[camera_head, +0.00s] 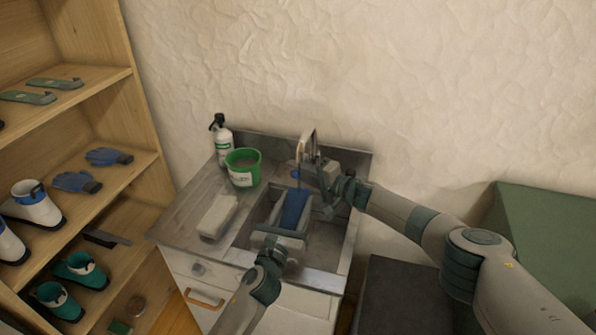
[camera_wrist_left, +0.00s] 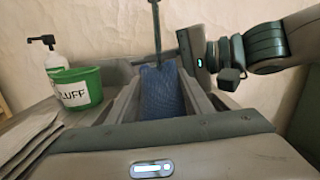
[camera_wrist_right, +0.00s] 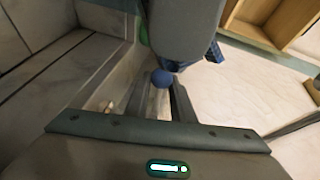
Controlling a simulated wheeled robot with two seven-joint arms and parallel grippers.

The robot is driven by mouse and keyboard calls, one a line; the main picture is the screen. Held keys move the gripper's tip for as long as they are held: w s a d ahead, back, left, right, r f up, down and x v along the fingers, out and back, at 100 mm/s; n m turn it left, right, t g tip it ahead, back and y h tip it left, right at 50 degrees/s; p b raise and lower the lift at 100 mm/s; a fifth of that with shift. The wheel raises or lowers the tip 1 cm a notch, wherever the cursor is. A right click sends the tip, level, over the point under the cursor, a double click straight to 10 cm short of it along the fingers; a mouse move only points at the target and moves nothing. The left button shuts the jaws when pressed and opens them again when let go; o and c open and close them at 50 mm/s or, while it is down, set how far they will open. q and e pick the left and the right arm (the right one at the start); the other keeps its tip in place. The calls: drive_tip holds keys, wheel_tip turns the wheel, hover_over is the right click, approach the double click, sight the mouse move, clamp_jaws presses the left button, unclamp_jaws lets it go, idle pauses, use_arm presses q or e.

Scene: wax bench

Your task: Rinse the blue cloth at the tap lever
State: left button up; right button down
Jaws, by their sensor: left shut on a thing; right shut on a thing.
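The blue cloth (camera_head: 293,208) hangs over the sink basin, and it also shows between the fingers in the left wrist view (camera_wrist_left: 162,92). My left gripper (camera_head: 287,216) is shut on it from the front. The tap (camera_head: 308,145) stands at the back of the sink, with the cloth just in front of and below it. The tap lever has a blue round knob (camera_head: 295,174), which shows between my right fingers in the right wrist view (camera_wrist_right: 161,78). My right gripper (camera_head: 305,176) comes from the right and is shut on the lever. I cannot make out running water.
A green bucket (camera_head: 243,168) and a white pump bottle (camera_head: 222,140) stand at the back left of the counter. A pale block (camera_head: 217,215) lies left of the sink. A wooden shelf (camera_head: 132,110) with boots and gloves is at left; a green box (camera_head: 545,235) is at right.

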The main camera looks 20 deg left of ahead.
drive_tip(key=shift+w+r, duration=0.1)
drive_tip(key=shift+r, duration=0.65)
drive_tip(key=shift+a, duration=0.1)
drive_tip(key=c, duration=1.6)
unclamp_jaws()
drive_tip(key=shift+c, duration=0.2)
drive_tip(key=shift+d, duration=0.25)
drive_tip(key=v, duration=1.1)
drive_tip(key=shift+s+d, duration=0.25)
drive_tip(key=shift+s, duration=0.1)
